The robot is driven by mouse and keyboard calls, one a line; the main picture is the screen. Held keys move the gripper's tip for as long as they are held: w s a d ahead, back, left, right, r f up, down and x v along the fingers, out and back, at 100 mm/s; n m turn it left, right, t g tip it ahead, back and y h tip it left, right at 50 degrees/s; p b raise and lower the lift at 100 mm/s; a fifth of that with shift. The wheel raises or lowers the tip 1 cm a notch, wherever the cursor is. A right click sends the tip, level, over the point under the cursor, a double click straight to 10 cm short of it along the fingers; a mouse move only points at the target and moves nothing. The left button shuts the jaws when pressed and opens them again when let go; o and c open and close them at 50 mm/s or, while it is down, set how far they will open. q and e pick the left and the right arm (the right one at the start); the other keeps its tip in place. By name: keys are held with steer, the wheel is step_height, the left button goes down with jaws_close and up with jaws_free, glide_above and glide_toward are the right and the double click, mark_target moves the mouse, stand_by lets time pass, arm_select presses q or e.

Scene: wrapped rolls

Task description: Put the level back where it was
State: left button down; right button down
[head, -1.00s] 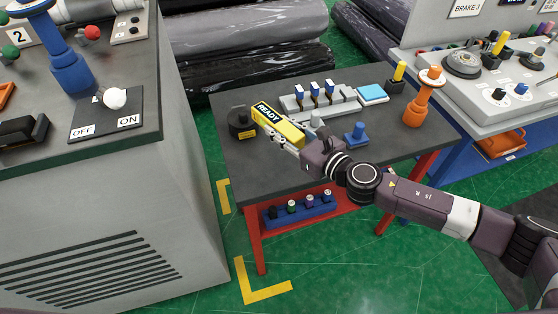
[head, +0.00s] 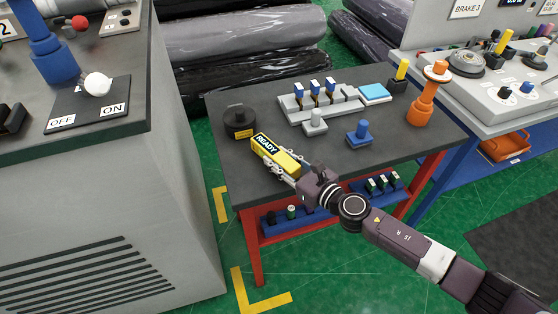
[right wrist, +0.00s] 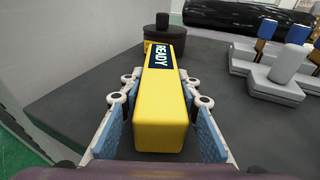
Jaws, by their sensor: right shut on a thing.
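The level, a yellow bar with a dark label reading READY (head: 272,154), is over the front left of the dark-topped table (head: 230,184). My right gripper (head: 280,163) is shut on its near part. In the right wrist view the level (right wrist: 160,115) lies lengthwise between the blue finger pads, its far end pointing at a black round weight (right wrist: 162,34). I cannot tell whether its underside touches the table. My left gripper is not in view.
The black weight (head: 239,122) stands just behind the level. A grey rack with blue-topped pieces (head: 312,101), a grey stamp-like piece (head: 315,122), a blue one (head: 359,134) and an orange handle (head: 428,95) stand to the right. A grey cabinet (head: 110,200) is at left.

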steer(key=c, duration=1.9)
jaws_free()
steer(key=shift+f, duration=0.2)
steer(key=o, duration=0.4)
steer(key=shift+o, duration=0.2)
steer(key=shift+r, duration=0.1)
